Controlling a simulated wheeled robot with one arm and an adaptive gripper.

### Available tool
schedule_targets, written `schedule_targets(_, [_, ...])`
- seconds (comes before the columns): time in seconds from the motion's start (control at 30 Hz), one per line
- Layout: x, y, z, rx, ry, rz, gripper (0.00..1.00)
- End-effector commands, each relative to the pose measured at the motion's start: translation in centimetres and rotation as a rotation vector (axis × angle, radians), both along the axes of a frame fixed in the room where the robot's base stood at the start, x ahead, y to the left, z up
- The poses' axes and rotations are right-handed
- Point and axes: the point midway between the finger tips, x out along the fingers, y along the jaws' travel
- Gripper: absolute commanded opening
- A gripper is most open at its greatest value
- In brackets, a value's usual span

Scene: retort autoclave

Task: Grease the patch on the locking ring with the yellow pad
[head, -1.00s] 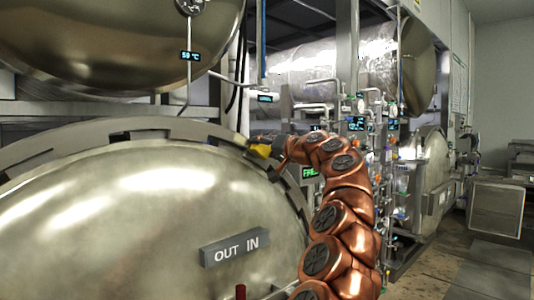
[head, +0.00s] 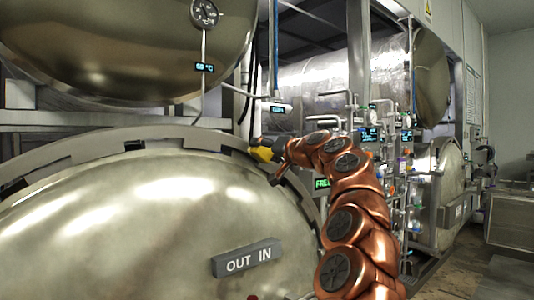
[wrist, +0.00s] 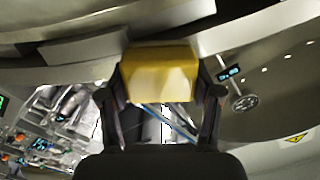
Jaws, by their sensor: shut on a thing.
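The yellow pad (wrist: 158,75) is held between the two dark fingers of my gripper (wrist: 160,95) in the wrist view. In the head view the yellow pad (head: 263,154) shows at the tip of my copper arm, by the upper right rim of the big door. The grey locking ring (head: 150,133) curves around that door. In the wrist view the pad's far edge is right at the ring (wrist: 85,48); I cannot tell whether they touch. The patch is not distinguishable in either view.
The domed door (head: 130,215) carries an "OUT IN" plate (head: 247,259). Another large dome (head: 120,45) hangs above, with a gauge (head: 204,13). Pipes, valves and small displays (head: 370,135) stand behind my arm. Some floor is open at the right.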

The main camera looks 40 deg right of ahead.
Motion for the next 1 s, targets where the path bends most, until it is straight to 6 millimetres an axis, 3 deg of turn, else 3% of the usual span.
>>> schedule_targets(0.57, [0.2,3.3,1.7,-0.001,-0.001,0.001,0.36])
schedule_targets(1.0, [0.1,1.9,0.9,0.001,-0.002,-0.001,0.36])
